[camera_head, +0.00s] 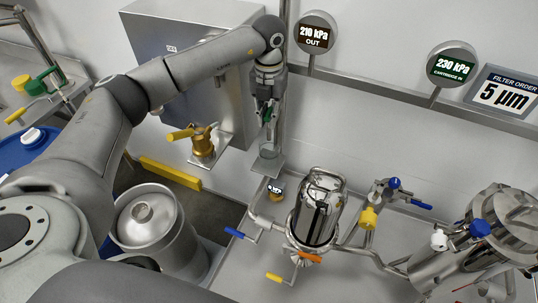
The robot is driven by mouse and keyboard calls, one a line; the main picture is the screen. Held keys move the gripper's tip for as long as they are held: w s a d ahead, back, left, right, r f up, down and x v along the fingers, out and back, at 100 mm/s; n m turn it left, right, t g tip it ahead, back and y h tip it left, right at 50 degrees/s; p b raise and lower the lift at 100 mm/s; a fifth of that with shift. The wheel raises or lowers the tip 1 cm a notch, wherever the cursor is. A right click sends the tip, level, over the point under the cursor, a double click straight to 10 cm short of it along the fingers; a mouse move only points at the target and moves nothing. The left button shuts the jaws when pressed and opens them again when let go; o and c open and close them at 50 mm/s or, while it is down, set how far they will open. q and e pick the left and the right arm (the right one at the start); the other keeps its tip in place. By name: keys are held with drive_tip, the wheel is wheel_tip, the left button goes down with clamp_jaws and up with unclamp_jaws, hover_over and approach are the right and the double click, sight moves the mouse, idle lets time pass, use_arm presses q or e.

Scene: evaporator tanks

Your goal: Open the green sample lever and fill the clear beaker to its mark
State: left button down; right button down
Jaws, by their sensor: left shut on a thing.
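My left gripper (267,112) reaches down in front of the vertical pipe by the grey cabinet. It is shut on the green sample lever (267,116), of which only a small green part shows between the fingers. The clear beaker (268,150) stands upright below the gripper on a small metal shelf (266,165). The beaker is small and faint here, so I cannot tell its liquid level or its mark. My right gripper is not in view.
A brass valve with a yellow handle (203,142) is left of the beaker. A steel filter housing (318,208) and blue-handled valves stand right and below. Gauges read 210 kPa OUT (316,33) and 230 kPa (452,66). A steel can (147,218) stands lower left.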

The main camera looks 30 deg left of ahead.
use_arm(q)
drive_tip(key=shift+d+n, duration=0.15)
drive_tip(key=shift+n, duration=0.25)
drive_tip(key=shift+w+d+n+p, duration=0.25)
drive_tip(key=shift+d+n, duration=0.2)
drive_tip(key=shift+n, duration=0.55)
drive_tip(key=shift+w+d+n, duration=0.15)
drive_tip(key=shift+d+n, duration=0.15)
drive_tip(key=shift+n, duration=0.5)
drive_tip(key=shift+p, duration=0.35)
drive_tip(key=shift+w+d+n, duration=0.15)
drive_tip(key=shift+d+n, duration=0.05)
drive_tip(key=shift+n, duration=0.4)
